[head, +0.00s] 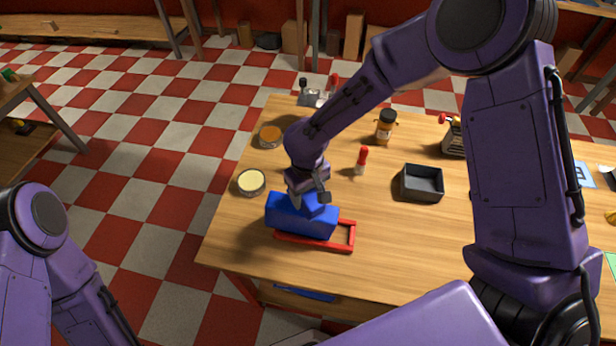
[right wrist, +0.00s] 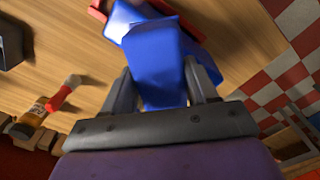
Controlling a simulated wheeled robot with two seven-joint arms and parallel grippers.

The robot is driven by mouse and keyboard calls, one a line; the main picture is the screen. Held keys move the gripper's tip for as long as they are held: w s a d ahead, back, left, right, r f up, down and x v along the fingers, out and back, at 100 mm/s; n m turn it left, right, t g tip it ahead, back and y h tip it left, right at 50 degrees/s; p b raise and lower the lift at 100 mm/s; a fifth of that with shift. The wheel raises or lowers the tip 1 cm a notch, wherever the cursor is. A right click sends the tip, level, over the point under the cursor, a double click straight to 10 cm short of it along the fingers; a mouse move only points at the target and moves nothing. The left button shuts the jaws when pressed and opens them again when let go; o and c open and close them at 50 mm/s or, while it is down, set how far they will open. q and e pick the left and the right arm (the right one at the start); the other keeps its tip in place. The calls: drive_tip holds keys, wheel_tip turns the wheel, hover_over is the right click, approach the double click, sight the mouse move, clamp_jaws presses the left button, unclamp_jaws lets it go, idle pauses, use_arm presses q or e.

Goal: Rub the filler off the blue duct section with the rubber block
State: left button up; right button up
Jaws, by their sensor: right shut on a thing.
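In the right wrist view this block (right wrist: 158,65) sits between the two fingers, against or very close to the duct; contact cannot be told. I cannot make out filler on the visible faces. My left arm shows at the lower left, but its gripper is out of view.
An open pale tin (head: 251,182) and an orange-topped tin (head: 270,136) stand near the left edge. A red-capped bottle (head: 361,160), a dark tray (head: 422,183) and an amber jar (head: 386,127) stand to the right. The wood in front of the dark tray is clear.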

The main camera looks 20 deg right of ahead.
drive_tip(key=shift+r, duration=2.45)
